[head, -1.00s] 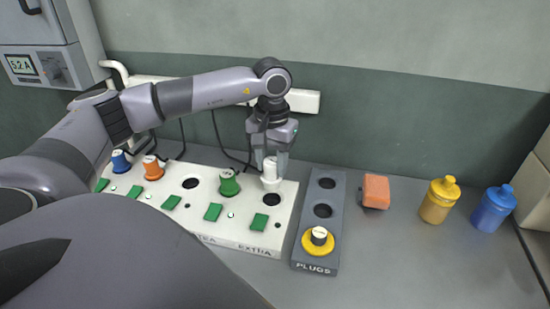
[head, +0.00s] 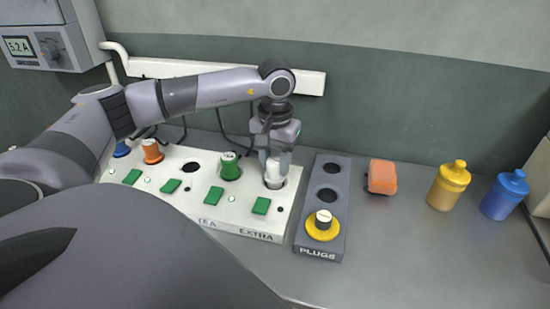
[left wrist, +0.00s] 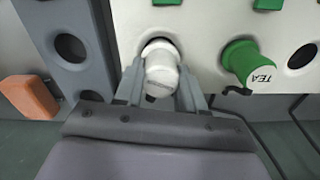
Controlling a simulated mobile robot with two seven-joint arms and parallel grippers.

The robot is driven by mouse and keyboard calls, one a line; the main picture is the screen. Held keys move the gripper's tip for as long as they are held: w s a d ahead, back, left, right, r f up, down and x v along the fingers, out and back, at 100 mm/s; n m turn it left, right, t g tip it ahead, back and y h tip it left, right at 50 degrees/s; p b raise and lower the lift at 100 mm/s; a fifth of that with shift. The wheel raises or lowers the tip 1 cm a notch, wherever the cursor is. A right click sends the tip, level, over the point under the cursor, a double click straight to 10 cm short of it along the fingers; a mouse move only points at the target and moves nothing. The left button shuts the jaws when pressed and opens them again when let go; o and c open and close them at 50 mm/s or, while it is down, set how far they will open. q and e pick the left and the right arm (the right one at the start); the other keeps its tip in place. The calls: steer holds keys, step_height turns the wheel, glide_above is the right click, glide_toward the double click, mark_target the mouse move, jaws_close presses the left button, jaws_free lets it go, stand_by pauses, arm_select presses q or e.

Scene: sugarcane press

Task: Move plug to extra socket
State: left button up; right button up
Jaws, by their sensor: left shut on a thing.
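My left gripper (head: 274,160) is shut on a white plug (head: 275,172), one finger on each side of it. The plug stands about upright at the extra socket (head: 284,184), the hole at the right end of the white socket strip (head: 262,236), above the EXTRA label. In the left wrist view the white plug (left wrist: 162,72) sits between the fingers, with the dark socket edge showing around its far end. I cannot tell how deep it is in the hole. The green TEA plug (head: 230,168) stands in the socket to its left. My right gripper is not in view.
Orange (head: 152,152) and blue (head: 121,148) plugs stand further left on the strip, with an empty hole (head: 192,168) between orange and green. The grey PLUGS rack (head: 308,238) holds a yellow plug (head: 323,226). An orange block (head: 382,177) and two bottles (head: 449,186) stand right.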

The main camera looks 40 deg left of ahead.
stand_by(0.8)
arm_select(q)
steer(key=shift+f+b, duration=0.5)
steer(key=shift+f, duration=0.1)
steer(key=o, duration=0.8)
step_height(320, 180, up, 3)
steer(key=shift+f+p, duration=0.15)
steer(key=shift+p, duration=0.85)
step_height(320, 180, up, 2)
steer(key=shift+d+p, duration=0.1)
steer(key=shift+p, duration=0.65)
steer(key=shift+r+p, duration=2.3)
steer(key=shift+r, duration=0.95)
steer(key=shift+s+f, duration=0.1)
steer(key=shift+f, duration=0.05)
